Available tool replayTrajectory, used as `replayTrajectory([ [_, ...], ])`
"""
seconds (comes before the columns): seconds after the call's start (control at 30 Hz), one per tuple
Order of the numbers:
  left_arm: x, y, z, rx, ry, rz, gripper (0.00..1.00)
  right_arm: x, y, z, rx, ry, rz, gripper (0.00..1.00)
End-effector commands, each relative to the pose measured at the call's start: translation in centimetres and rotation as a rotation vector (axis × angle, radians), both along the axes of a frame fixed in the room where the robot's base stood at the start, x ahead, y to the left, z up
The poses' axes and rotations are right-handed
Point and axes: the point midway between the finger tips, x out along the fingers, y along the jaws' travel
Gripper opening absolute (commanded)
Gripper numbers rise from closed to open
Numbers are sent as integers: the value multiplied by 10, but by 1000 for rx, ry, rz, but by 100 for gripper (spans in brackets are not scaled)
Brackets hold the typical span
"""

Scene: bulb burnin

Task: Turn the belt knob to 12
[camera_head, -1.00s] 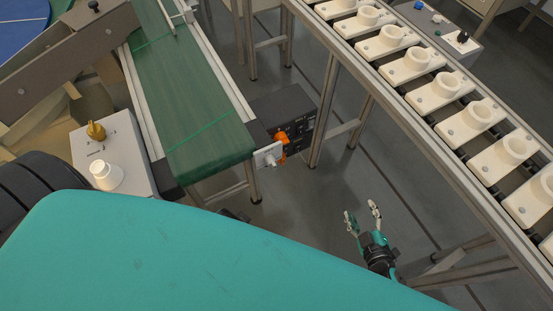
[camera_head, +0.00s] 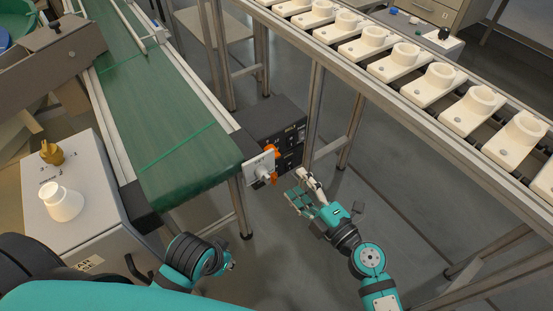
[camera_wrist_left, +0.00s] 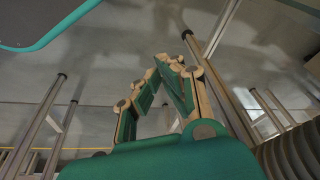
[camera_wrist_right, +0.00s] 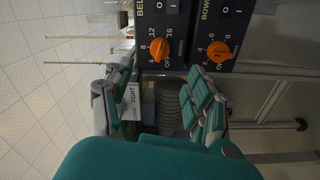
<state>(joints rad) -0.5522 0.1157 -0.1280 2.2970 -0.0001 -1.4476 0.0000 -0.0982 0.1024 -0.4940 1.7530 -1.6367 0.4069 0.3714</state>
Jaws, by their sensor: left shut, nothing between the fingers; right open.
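The belt knob (camera_wrist_right: 158,48) is orange, on a dark control panel (camera_wrist_right: 188,22) under a partly cut-off "BEL" label, with numbers around it. My right gripper (camera_head: 296,186) is open and empty, just short of the panel and below the knobs. My left gripper (camera_head: 231,263) is low near the belt's leg; the left wrist view (camera_wrist_left: 172,66) shows its fingertips together, empty.
A rail of white holders (camera_head: 400,60) runs along the right.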

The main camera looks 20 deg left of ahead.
Motion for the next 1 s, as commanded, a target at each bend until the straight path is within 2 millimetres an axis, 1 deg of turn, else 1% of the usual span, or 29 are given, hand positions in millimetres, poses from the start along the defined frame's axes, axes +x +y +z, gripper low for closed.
replayTrajectory([
  [0.03,0,0,2,0,-4,0,0,8,10,1,3,-1,0,57],
  [0.1,-2,1,9,-1,-9,0,0,18,22,-1,3,-1,-1,57],
  [0.33,-10,2,36,-1,-23,2,0,44,57,-1,3,-1,1,57],
  [0.43,-11,2,34,0,-21,2,0,53,67,-1,2,0,1,57],
  [0.63,-12,2,35,-1,-23,2,0,60,77,-1,0,1,0,57],
  [0.9,-12,2,36,-1,-23,2,0,61,78,-1,0,1,0,57],
  [1.0,-12,3,36,-1,-23,2,0,61,78,-1,0,1,0,44],
])
